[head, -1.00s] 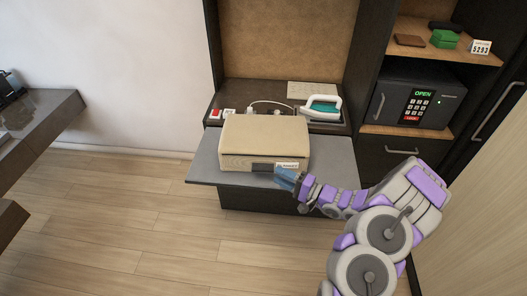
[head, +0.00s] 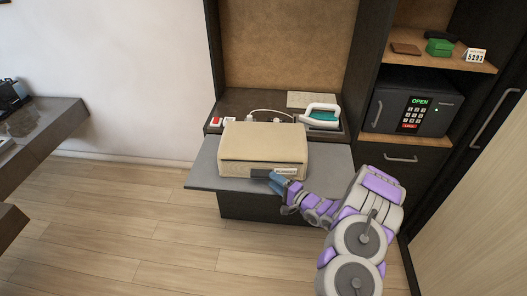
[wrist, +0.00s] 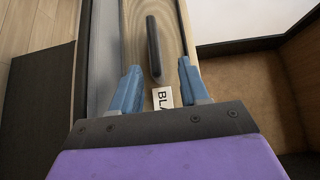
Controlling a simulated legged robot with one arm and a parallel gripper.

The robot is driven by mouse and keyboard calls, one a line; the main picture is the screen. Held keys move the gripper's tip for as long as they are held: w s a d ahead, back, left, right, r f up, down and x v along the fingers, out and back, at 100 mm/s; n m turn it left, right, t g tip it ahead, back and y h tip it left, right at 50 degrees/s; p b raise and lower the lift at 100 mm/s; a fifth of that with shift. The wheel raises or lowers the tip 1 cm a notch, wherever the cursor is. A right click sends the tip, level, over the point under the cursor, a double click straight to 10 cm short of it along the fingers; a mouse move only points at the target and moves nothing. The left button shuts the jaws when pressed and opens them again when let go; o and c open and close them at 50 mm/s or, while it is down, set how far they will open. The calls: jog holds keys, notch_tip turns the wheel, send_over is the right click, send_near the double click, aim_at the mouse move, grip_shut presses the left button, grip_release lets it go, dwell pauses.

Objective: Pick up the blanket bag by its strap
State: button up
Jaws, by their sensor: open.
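The blanket bag (head: 263,145) is a beige box-like bag lying on the grey pull-out shelf (head: 205,176). Its dark strap (head: 260,173) runs along the front face beside a white label (head: 286,171). In the wrist view the strap (wrist: 154,46) is a dark bar on the bag's tan face, ahead of and between my fingers, with the label (wrist: 163,97) nearer. My gripper (head: 274,183) is open and empty at the front of the bag, near the label and the strap's right end. In the wrist view my gripper (wrist: 158,80) shows two blue fingers apart.
An iron (head: 321,115) with a white cord stands behind the bag. A safe (head: 412,104) reading OPEN sits to the right, below a shelf with a green box (head: 439,47). A dark desk (head: 45,130) is at left. The floor between is clear.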

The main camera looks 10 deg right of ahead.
aim_at(262, 175)
jog(key=shift+w+a, duration=0.2)
jog(key=shift+w, duration=0.3)
jog(key=w+a, duration=0.1)
jog(key=a, duration=0.1)
jog(key=w+a+f+b, duration=0.1)
jog(key=w+a, duration=0.1)
jog(key=shift+a, duration=0.15)
jog(key=shift+w+a+r, duration=0.1)
jog(key=shift+w+a, duration=0.05)
jog(key=shift+w, duration=0.1)
jog(key=shift+d, duration=0.2)
jog(key=c, duration=0.3)
grip_shut()
jog(key=shift+s+a, duration=0.1)
jog(key=shift+a, duration=0.05)
